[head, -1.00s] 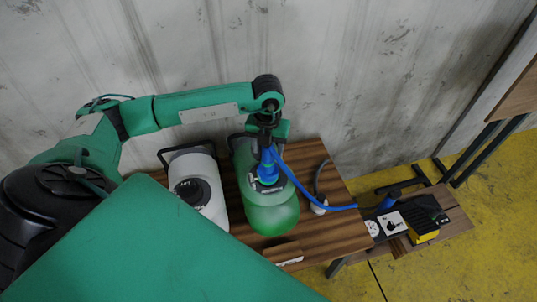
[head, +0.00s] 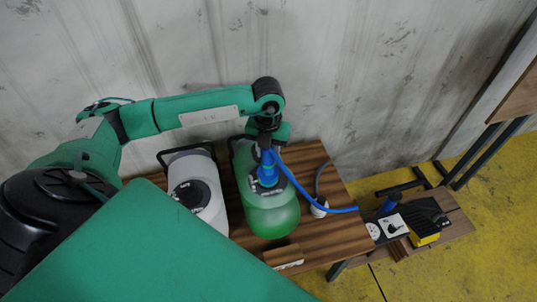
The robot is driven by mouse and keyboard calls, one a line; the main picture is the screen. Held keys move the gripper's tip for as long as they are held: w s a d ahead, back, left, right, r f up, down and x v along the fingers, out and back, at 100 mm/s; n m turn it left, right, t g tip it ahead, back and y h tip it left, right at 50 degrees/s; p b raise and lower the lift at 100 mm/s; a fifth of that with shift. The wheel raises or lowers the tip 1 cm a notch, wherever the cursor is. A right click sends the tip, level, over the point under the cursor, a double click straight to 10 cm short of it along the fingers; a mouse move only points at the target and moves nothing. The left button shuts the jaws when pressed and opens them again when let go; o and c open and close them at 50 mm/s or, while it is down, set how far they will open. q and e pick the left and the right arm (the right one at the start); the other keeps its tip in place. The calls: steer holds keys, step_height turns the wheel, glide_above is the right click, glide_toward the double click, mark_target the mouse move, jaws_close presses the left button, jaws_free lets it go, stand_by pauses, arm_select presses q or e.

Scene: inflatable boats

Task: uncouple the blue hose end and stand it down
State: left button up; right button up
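The blue hose end (head: 267,174) stands upright on top of a green container (head: 272,218). Its blue hose (head: 312,198) runs off to the right. My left gripper (head: 265,147) is at the top of the hose end, pointing down, and appears to touch it. Its fingers are dark and partly hidden by the wrist, so I cannot tell whether they are closed on it. The hose end still appears seated on the container. My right gripper is not in view.
A white container (head: 205,200) with a black cap stands close left of the green one on a wooden table (head: 335,228). A small white item (head: 319,208) is beside the hose.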

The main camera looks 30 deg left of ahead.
arm_select(q)
steer(key=c, duration=0.6)
steer(key=shift+o, duration=0.2)
steer(key=shift+r, duration=0.5)
steer(key=shift+r+p, duration=0.2)
steer(key=shift+p, duration=0.1)
steer(key=shift+r+p, duration=0.7)
steer(key=shift+r, duration=0.7)
